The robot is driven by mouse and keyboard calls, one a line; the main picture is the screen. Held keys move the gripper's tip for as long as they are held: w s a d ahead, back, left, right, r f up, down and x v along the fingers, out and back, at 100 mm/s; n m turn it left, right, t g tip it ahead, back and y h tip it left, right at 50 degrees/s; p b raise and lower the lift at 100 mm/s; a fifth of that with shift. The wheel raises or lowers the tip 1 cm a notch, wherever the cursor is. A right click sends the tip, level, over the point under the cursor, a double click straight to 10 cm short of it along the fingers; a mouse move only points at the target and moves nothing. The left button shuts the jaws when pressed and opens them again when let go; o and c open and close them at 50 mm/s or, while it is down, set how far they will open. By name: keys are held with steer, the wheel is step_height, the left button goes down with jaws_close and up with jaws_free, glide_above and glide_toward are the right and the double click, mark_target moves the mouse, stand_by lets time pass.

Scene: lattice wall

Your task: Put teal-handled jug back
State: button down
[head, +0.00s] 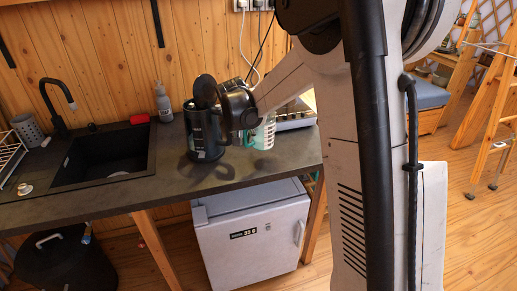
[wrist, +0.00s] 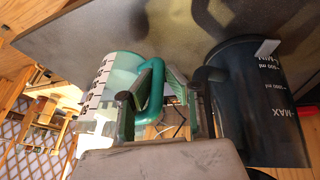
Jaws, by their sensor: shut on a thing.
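The teal-handled jug (head: 264,134) is a clear measuring jug by the right part of the dark counter, just right of a black kettle. In the wrist view the jug (wrist: 118,72) shows dark scale marks, and its teal handle (wrist: 157,98) lies between my fingers. My gripper (wrist: 166,88) is shut on that handle. In the head view the wrist is above and left of the jug, and the fingertips are hidden. I cannot tell whether the jug's base touches the counter.
The black kettle (head: 205,136) with its lid raised stands close left of the jug; it fills the right of the wrist view (wrist: 256,105). A hob-like appliance (head: 294,118) is behind right. A sink (head: 105,157), soap bottle (head: 163,103) and red sponge (head: 139,119) are left.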

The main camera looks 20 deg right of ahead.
mark_target(255, 145)
steer(key=d+f, duration=0.1)
steer(key=w+d+f, duration=0.1)
steer(key=d, duration=0.1)
steer(key=d+f, duration=0.1)
steer(key=d, duration=0.1)
steer(key=shift+w+f, duration=0.1)
steer(key=shift+w, duration=0.3)
steer(key=shift+f+p, duration=0.45)
steer(key=shift+f, duration=1.5)
steer(key=shift+f, duration=0.1)
steer(key=shift+f, duration=0.1)
steer(key=c, duration=1.7)
jaws_free()
